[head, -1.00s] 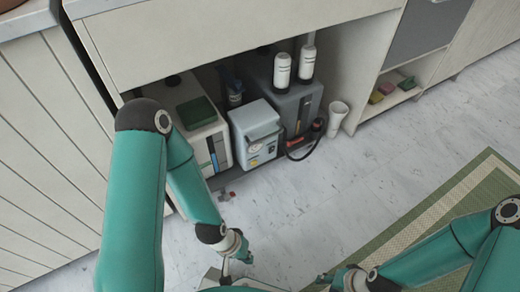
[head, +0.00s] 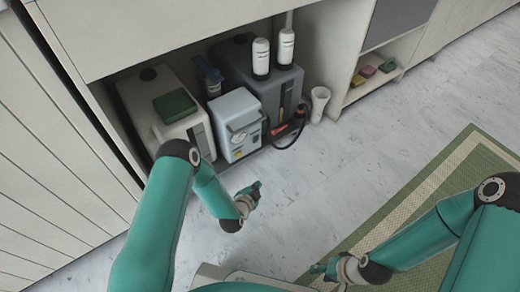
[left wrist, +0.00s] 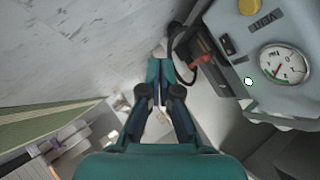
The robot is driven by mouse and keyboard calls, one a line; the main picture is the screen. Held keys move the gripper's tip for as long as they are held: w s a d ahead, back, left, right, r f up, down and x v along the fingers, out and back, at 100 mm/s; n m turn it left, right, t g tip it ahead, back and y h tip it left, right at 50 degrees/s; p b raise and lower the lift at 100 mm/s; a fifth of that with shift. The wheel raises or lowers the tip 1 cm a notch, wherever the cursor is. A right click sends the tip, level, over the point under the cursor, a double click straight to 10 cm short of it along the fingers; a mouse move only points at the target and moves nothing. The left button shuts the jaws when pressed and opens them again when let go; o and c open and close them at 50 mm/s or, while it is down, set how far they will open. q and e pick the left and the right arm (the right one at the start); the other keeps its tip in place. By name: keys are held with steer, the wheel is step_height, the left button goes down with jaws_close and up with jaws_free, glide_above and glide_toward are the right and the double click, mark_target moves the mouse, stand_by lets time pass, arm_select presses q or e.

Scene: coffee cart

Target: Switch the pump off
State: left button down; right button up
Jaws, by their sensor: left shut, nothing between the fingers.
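The pump, a light blue-grey box (head: 238,122), stands low in the open cabinet bay, with a round gauge on its front. In the left wrist view the pump (left wrist: 295,105) fills the right side, with its gauge (left wrist: 284,65), a yellow knob (left wrist: 250,7), a "VENT" label and a small white spot (left wrist: 249,81). I cannot tell which part is its switch. My left gripper (head: 256,188) is shut and empty over the floor in front of the pump, apart from it. In the wrist view its fingertips (left wrist: 159,68) point past the pump's left side. My right gripper (head: 320,268) is over the floor, its jaws unclear.
A red-handled part (left wrist: 200,68) with a black hose is beside the pump. A dark grey box with two white canisters (head: 273,58) and a pale box with a green top (head: 174,105) flank it. A white cup (head: 319,104) stands right. The floor (head: 310,170) in front is clear.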

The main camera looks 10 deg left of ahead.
arm_select(q)
steer(key=w+m+t+y, duration=0.1)
steer(key=m+t, duration=0.1)
steer(key=w+m+t+y+b, duration=0.1)
steer(key=w+m+t, duration=0.1)
steer(key=m+t, duration=0.1)
steer(key=w+m+t+y, duration=0.1)
steer(key=m+t, duration=0.1)
steer(key=m, duration=0.1)
steer(key=shift+w+a+r+b, duration=0.15)
steer(key=shift+w+r+b, duration=0.2)
steer(key=shift+r+b, duration=0.05)
arm_select(e)
step_height(320, 180, down, 2)
steer(key=shift+f, duration=0.25)
